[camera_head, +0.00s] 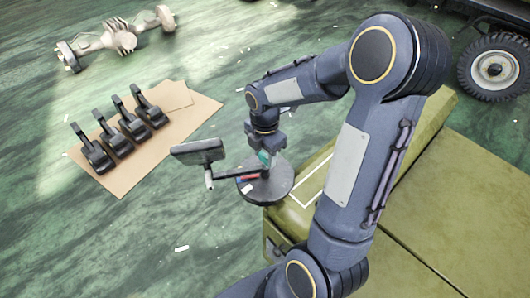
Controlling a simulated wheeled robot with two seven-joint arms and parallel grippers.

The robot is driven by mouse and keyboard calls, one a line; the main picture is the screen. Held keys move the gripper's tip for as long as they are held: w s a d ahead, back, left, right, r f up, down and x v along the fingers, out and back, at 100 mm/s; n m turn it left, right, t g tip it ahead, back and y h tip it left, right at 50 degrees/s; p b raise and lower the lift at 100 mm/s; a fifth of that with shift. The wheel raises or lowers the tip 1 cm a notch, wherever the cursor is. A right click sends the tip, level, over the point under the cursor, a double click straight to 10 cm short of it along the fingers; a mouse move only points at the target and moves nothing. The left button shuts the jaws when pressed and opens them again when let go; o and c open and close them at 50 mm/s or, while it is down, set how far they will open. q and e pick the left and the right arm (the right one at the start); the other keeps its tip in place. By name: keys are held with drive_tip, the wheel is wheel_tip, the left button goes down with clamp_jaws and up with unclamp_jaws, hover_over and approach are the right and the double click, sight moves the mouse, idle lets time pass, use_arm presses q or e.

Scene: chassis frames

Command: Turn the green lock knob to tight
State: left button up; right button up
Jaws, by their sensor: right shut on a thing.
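My right gripper (265,155) points down over a round dark base (279,188). Its jaws are shut on a small green knob (264,158), which is mostly hidden between the fingers. The base stands at the far left corner of an olive-green case. A small dark flat panel (199,151) on a thin post is on the left of the base, joined by a dark arm. A red mark and a white mark show on the base by the knob. I cannot read the knob's angle. My left gripper is not in view.
The olive-green case (455,205) fills the lower right, with a white outline on its top. Several black pedal-like parts (127,128) lie on cardboard (126,180) on the green floor. An axle (122,38) lies at the upper left; a wheel (495,68) stands at the upper right.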

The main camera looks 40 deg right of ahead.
drive_tip(key=shift+m, duration=0.3)
drive_tip(key=m, duration=0.4)
drive_tip(key=shift+b, duration=0.3)
drive_tip(key=m, duration=0.9)
drive_tip(key=shift+b, duration=0.4)
drive_tip(key=shift+m, duration=2.1)
drive_tip(key=o, duration=1)
